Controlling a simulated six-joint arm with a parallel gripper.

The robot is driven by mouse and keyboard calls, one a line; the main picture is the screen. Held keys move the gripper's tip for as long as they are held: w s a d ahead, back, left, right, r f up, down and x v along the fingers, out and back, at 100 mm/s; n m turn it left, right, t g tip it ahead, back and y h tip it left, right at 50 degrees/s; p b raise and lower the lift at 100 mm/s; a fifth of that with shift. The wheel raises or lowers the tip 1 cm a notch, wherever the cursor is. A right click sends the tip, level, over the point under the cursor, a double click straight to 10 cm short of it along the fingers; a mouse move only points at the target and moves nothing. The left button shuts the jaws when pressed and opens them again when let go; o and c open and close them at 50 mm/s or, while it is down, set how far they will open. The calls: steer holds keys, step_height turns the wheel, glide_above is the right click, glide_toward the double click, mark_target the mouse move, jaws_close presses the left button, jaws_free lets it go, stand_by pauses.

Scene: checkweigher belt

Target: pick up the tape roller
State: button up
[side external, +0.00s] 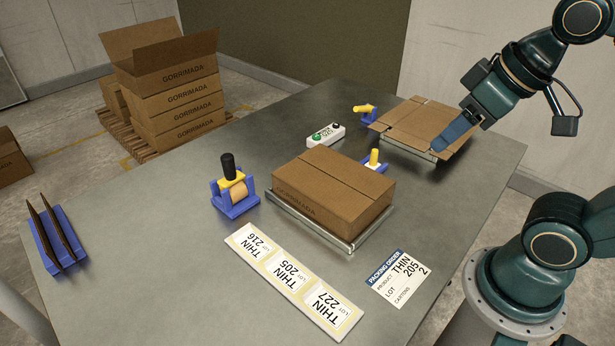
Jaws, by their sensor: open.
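The tape roller (238,187) sits at the left middle of the table, with a black upright handle, yellow frame and tan roll in a blue cradle. My gripper (440,146) is at the right, far from the tape roller, with its blue fingers low over the open carton at the back right. It is open. Whether the fingers touch the carton's flap cannot be told, and one finger largely hides the other.
A closed carton (333,190) on a metal platform stands right of the tape roller. The open carton (420,122) is at the back right. Labels (293,279) and a packing order (399,279) lie in front. A blue rack (62,240) stands far left. The front-left table is clear.

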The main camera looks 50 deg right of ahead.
steer(key=w+a+r+n+y, duration=0.1)
steer(key=w+a+r+n, duration=0.1)
steer(key=w, duration=0.3)
steer(key=w+a+r+n, duration=0.1)
steer(key=w+r+n, duration=0.15)
steer(key=w, duration=0.35)
steer(key=n+g+y, duration=0.3)
steer(key=n+g, duration=0.1)
steer(key=n, duration=0.6)
glide_above(231, 154)
steer(key=s+d, duration=0.1)
steer(key=d, duration=0.3)
step_height(231, 154, down, 13)
steer(key=shift+s+a, duration=0.1)
steer(key=shift+f, duration=0.15)
steer(key=x, duration=0.7)
steer(key=shift+s+a, duration=0.15)
steer(key=shift+s, duration=0.05)
steer(key=shift+w+a+f, duration=0.1)
steer(key=shift+a+f, duration=0.1)
steer(key=shift+f, duration=0.4)
